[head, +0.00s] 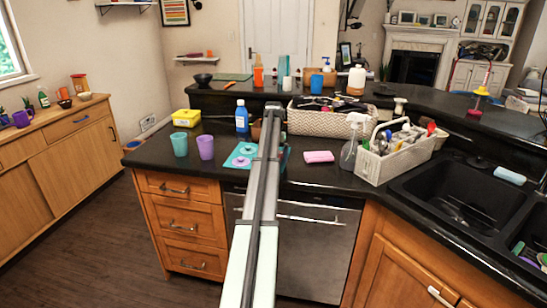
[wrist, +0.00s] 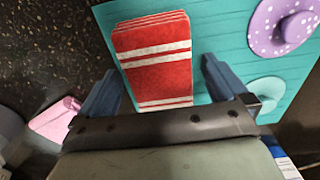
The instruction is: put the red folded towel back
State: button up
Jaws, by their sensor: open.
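The red folded towel (wrist: 153,55), a layered stack with white stripes, lies on a teal mat (wrist: 222,28) in the wrist view. My gripper (wrist: 160,72) is open above it. One finger is to each side of the towel's near part in the picture, and nothing is held. Whether the fingers are down at the towel's height I cannot tell. In the head view the mat (head: 230,158) shows left of my arm, while the towel and the fingertips are hidden behind the arm.
A purple dotted lid-like piece (wrist: 282,25) and a pale teal one (wrist: 265,90) lie on the mat. A pink pad (head: 319,157) lies to the right. Two cups (head: 206,147) stand left. A basket (head: 330,117) stands behind, a caddy (head: 395,165) right, beside the sink (head: 465,200).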

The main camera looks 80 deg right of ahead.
notch_tip(320, 180, up, 12)
dwell(0.5)
dwell(0.3)
